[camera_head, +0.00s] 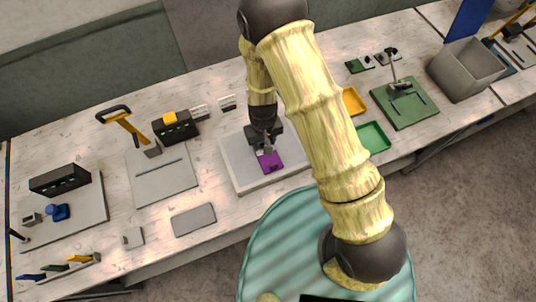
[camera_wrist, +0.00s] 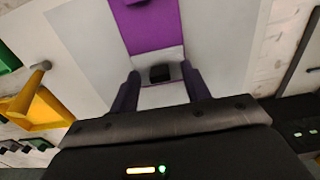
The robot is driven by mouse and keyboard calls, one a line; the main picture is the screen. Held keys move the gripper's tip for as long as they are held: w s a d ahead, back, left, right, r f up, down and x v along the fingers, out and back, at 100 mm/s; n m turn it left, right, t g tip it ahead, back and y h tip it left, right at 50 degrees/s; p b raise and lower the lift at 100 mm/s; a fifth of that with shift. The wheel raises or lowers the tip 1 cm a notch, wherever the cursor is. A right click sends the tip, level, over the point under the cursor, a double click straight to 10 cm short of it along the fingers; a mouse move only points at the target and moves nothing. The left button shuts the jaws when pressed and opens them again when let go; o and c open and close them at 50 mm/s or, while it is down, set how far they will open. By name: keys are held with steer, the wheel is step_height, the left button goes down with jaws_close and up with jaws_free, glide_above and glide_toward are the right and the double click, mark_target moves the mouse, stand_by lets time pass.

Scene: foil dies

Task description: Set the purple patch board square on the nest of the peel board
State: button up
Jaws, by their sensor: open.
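The purple patch board (camera_head: 271,161) lies flat on a pale tray (camera_head: 237,177) in the middle of the bench. In the wrist view the purple board (camera_wrist: 150,28) has a white end with a small black block (camera_wrist: 160,73) on it. My gripper (camera_head: 266,149) is over that white end, and its arm hides part of the tray. In the wrist view its two dark fingers (camera_wrist: 160,82) stand apart, either side of the black block, with visible gaps. I cannot tell for sure which fixture is the peel board; a grey board (camera_head: 165,186) with a dark slot and yellow-handled lever (camera_head: 125,125) stands left of the tray.
A grey board (camera_head: 90,208) with a black box and blue knob is at far left. A green board (camera_head: 410,107) with a metal lever, green tray (camera_head: 373,138), orange tray (camera_head: 353,102) and grey bin (camera_head: 467,70) are right. A loose grey plate (camera_head: 193,220) lies in front.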

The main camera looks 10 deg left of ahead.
mark_target(264, 143)
jaws_close()
steer(key=shift+r, duration=0.15)
stand_by(0.4)
step_height(264, 143, up, 10)
steer(key=b, duration=0.2)
steer(key=shift+b, duration=0.3)
stand_by(0.4)
